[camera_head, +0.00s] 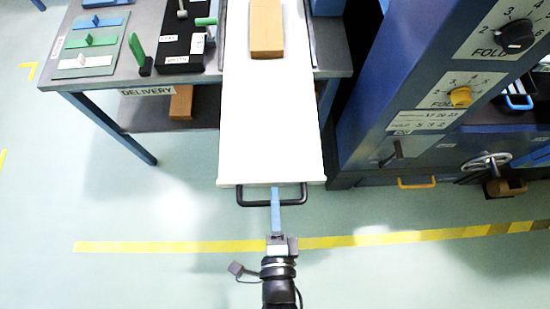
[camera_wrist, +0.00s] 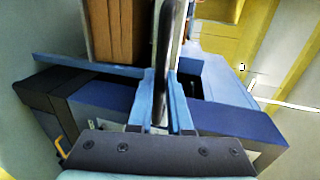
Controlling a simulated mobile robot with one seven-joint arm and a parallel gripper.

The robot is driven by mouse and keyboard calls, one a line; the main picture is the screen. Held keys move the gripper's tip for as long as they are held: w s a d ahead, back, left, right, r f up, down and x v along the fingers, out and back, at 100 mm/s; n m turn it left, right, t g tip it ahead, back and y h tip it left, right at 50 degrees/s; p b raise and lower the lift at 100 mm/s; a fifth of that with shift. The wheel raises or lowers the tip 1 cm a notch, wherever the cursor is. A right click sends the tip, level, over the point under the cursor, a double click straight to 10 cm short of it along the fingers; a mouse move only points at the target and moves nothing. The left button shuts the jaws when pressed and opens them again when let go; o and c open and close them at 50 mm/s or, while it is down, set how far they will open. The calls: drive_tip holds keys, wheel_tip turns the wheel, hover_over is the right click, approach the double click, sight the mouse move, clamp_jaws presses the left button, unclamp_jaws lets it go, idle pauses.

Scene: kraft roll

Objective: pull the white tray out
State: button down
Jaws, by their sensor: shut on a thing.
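The white tray (camera_head: 270,130) reaches out from the bench in the head view, its front part hanging beyond the bench edge over the floor. A tan block (camera_head: 266,28) lies on its far part. A black bar handle (camera_head: 246,199) is fixed to its front edge. My gripper (camera_head: 275,194) is shut on this handle near its middle, with blue fingers reaching from the front. In the wrist view the dark handle (camera_wrist: 168,45) runs between the two blue fingers of my gripper (camera_wrist: 164,85).
The grey bench (camera_head: 100,75) carries a board with green, white and blue pieces and a black box with levers. A blue machine (camera_head: 430,90) with dials stands close on the tray's right. A yellow line (camera_head: 160,247) crosses the open floor in front.

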drive_tip(key=c, duration=0.8)
unclamp_jaws()
drive_tip(key=shift+w, duration=0.1)
drive_tip(key=shift+c, duration=0.2)
drive_tip(key=v, duration=1.3)
drive_tip(key=shift+b, duration=0.35)
